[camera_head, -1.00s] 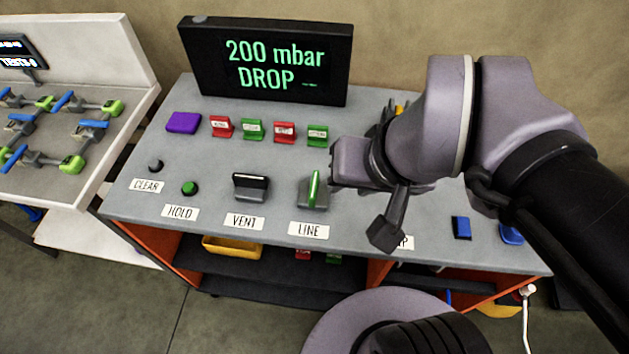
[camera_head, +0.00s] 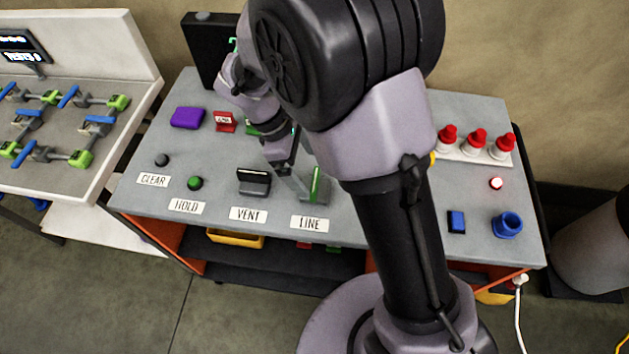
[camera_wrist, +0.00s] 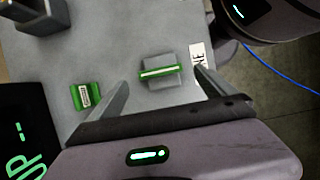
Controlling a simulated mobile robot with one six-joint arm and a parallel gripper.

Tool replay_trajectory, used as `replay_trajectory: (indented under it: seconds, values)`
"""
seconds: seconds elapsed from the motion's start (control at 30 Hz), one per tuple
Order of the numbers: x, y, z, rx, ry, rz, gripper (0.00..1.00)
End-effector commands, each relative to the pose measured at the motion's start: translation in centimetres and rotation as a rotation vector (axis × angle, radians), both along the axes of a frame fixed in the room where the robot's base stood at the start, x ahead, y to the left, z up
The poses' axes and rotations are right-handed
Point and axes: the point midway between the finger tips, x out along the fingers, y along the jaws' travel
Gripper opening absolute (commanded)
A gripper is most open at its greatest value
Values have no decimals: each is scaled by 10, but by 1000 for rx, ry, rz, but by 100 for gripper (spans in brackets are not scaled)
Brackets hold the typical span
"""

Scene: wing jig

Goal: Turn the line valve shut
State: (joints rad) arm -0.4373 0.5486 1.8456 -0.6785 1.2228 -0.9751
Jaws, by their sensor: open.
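The line valve (camera_head: 315,184) is a grey block with a thin green handle, behind the LINE label (camera_head: 309,223) on the grey console. The handle points front to back. In the wrist view, the line valve (camera_wrist: 160,72) lies beyond my open fingertips, its green handle running lengthwise from one finger's side towards the other. My gripper (camera_wrist: 163,80) is open and empty; I cannot tell its exact height or whether it touches the valve. In the head view, my gripper (camera_head: 287,170) is just left of and behind the line valve, partly hidden by my arm.
A green tag holder (camera_wrist: 86,96) stands behind the line valve. The display (camera_head: 207,55) is mostly hidden by my arm. Red-capped items (camera_head: 477,140) stand at right.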

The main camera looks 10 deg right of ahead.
Motion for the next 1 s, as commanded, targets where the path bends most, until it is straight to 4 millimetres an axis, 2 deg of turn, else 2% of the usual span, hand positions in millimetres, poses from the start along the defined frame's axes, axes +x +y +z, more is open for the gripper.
replay_trajectory:
  seconds: [0.03,0.2,0.33,0.6,0.9,1.0]
  values:
    - [-2,-5,-17,-2,2,-3,95]
    - [-5,-17,-45,0,1,-1,95]
    - [-6,-21,-53,1,-1,-1,95]
    - [-6,-22,-53,0,-2,-1,93]
    - [-6,-22,-53,0,-2,-1,34]
    - [-6,-22,-53,1,-1,-3,32]
